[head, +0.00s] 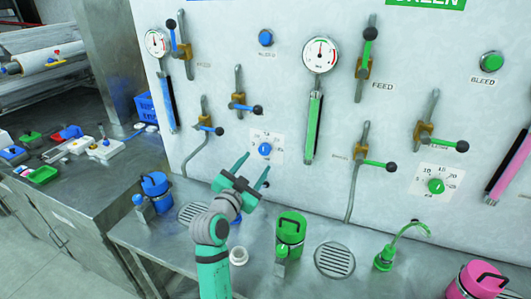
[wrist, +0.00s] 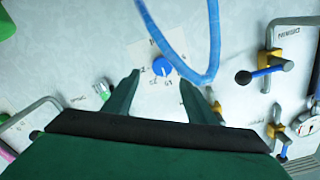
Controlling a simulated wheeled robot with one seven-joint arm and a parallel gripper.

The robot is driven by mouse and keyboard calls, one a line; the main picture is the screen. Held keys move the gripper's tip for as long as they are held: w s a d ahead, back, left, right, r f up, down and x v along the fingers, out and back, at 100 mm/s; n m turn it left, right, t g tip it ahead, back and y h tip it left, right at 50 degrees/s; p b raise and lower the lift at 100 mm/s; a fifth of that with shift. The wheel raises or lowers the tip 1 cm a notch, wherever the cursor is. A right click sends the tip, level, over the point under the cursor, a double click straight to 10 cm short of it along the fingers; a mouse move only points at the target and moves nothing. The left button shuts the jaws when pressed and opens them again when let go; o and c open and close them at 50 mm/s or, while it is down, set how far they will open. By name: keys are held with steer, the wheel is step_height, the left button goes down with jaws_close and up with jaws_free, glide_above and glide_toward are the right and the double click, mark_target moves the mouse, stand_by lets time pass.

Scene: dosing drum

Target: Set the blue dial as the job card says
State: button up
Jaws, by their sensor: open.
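My gripper (head: 254,172) is open and empty, in front of the panel just below and left of the dial. It also shows in the wrist view (wrist: 160,82), with both fingers apart and not touching the dial. I cannot make out a job card or the dial's exact setting.
A blue hose (wrist: 178,40) loops close past the dial in the wrist view. A blue-handled valve (head: 240,103) is above left of the dial. A green dial (head: 436,186) is at right. Green (head: 291,228) and blue (head: 155,185) canisters stand on the steel bench below.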

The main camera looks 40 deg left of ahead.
mark_target(263, 151)
steer(key=x, duration=0.6)
steer(key=shift+a, duration=0.35)
steer(key=shift+w, duration=0.6)
steer(key=c, duration=1)
